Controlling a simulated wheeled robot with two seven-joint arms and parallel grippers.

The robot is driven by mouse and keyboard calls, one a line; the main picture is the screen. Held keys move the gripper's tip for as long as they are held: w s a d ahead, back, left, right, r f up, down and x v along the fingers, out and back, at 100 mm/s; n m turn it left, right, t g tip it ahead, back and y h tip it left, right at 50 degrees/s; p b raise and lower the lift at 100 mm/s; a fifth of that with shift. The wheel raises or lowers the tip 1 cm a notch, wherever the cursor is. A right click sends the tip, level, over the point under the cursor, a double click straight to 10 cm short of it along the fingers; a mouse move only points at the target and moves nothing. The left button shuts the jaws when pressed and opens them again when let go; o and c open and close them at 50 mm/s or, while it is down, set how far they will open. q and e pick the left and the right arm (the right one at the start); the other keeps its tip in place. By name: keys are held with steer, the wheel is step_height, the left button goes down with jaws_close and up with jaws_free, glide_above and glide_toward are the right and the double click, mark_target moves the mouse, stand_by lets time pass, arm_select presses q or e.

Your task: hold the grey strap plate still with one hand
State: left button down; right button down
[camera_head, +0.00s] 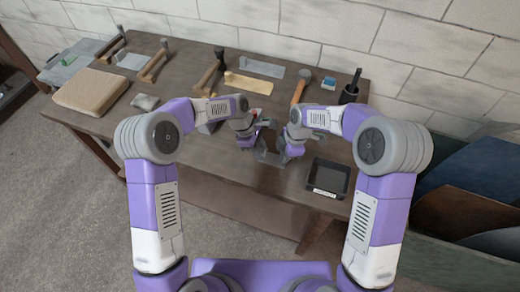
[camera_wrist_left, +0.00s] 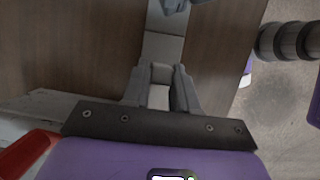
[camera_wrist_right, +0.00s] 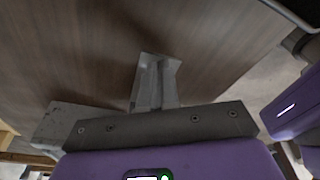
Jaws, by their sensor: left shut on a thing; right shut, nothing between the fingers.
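The grey strap plate (camera_head: 269,158) lies near the front edge of the bench, between my two grippers. It shows as a flat grey strip in the left wrist view (camera_wrist_left: 163,46). My left gripper (camera_head: 255,146) is shut on the strap plate, and the strip runs out beyond its fingers (camera_wrist_left: 160,82). My right gripper (camera_head: 284,158) is shut and empty at the right end of the plate, over the bench top. Its closed fingers show in the right wrist view (camera_wrist_right: 157,70). I cannot tell whether they touch the plate.
A black tray (camera_head: 327,178) with a label stands to the right. A dark cup (camera_head: 348,94) holding a tool, a blue item (camera_head: 328,83) and a wooden-handled tool (camera_head: 299,90) are behind. A yellow sheet (camera_head: 248,84) and a tan pad (camera_head: 90,92) lie farther left.

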steer(key=shift+s+a, duration=0.1)
arm_select(q)
steer(key=shift+f, duration=0.1)
arm_select(e)
step_height(320, 180, up, 8)
stand_by(0.8)
arm_select(q)
steer(key=c, duration=0.8)
jaws_free()
steer(key=v, duration=1.2)
